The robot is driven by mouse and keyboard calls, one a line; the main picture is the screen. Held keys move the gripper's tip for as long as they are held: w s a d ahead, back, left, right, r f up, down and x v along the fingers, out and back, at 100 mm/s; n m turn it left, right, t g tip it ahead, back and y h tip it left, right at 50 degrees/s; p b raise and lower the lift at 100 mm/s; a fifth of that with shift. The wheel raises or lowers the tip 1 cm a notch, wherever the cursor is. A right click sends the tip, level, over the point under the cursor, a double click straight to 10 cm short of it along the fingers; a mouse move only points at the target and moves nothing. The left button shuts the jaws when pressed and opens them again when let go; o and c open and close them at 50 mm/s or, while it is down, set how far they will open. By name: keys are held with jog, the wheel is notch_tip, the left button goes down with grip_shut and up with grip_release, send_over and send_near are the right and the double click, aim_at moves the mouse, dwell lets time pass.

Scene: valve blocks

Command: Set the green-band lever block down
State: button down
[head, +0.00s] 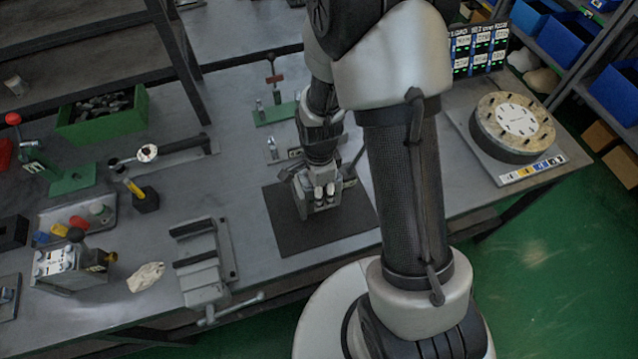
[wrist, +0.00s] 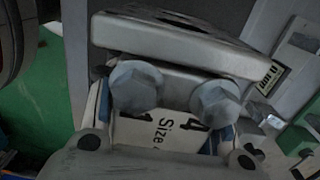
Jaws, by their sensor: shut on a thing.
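My gripper (head: 318,192) is low over the dark mat (head: 290,232) on the bench in the head view. In the wrist view it is shut on a grey metal block (wrist: 180,42) with two hex bolts and a white label reading "Size". The block is mostly hidden behind the gripper in the head view. I see no green band or lever on it from here, and I cannot tell whether its base touches the mat.
Left of the mat are a grey vise (head: 203,262), a yellow-banded lever piece (head: 140,192) and a grey block with knobs (head: 72,265). A green bin (head: 103,115) stands behind. A round dial fixture (head: 513,125) is at right. The mat's front part is bare.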

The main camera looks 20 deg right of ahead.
jog(key=shift+w+f+b, duration=0.1)
jog(key=shift+f+b, duration=0.2)
jog(key=shift+f, duration=0.95)
jog(key=shift+f, duration=0.15)
jog(key=c, duration=0.7)
grip_release()
